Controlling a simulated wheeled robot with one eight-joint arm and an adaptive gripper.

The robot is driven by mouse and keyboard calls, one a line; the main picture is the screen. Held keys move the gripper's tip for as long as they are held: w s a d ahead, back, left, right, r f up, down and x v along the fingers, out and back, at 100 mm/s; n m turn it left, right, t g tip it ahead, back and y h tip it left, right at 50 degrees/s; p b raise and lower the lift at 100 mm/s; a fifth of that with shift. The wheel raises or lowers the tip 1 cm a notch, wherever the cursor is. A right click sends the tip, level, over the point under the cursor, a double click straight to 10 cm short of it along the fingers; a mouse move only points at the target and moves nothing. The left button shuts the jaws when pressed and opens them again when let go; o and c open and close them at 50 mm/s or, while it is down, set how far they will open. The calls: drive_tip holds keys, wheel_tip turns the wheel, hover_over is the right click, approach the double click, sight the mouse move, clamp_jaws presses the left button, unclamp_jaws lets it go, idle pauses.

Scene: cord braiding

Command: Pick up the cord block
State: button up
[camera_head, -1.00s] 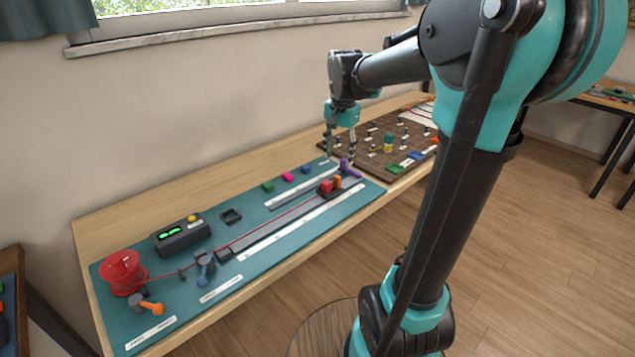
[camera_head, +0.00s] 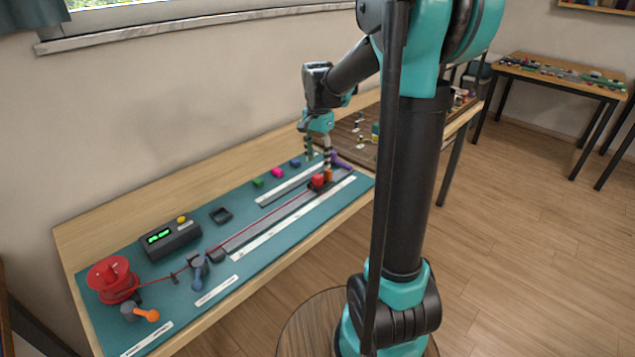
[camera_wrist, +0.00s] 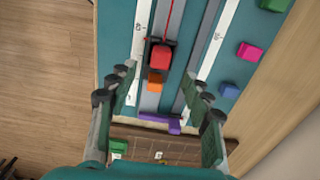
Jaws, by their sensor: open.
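A red block (camera_head: 317,181) sits on a dark carriage at the end of the red cord (camera_head: 265,213), on a grey rail. I take it as the cord block. It also shows in the wrist view (camera_wrist: 159,57), with an orange piece (camera_wrist: 155,79) right beside it. My gripper (camera_head: 318,157) is above the mat's far end, close to the purple piece (camera_head: 341,162). In the wrist view my gripper (camera_wrist: 160,82) is open and empty, its fingers on either side of the rail, the red block and the orange piece lying between and below.
Green (camera_head: 257,182), pink (camera_head: 277,173) and blue (camera_head: 295,163) blocks lie beside the rail. A red spool (camera_head: 112,279), a box with green digits (camera_head: 170,238) and a small black tray (camera_head: 221,215) are farther left. A brown pegged board (camera_head: 352,135) lies past the mat.

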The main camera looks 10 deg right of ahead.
sight(318, 176)
drive_tip(key=shift+f, duration=2.9)
drive_tip(key=shift+c, duration=0.2)
clamp_jaws()
drive_tip(key=shift+r, duration=0.1)
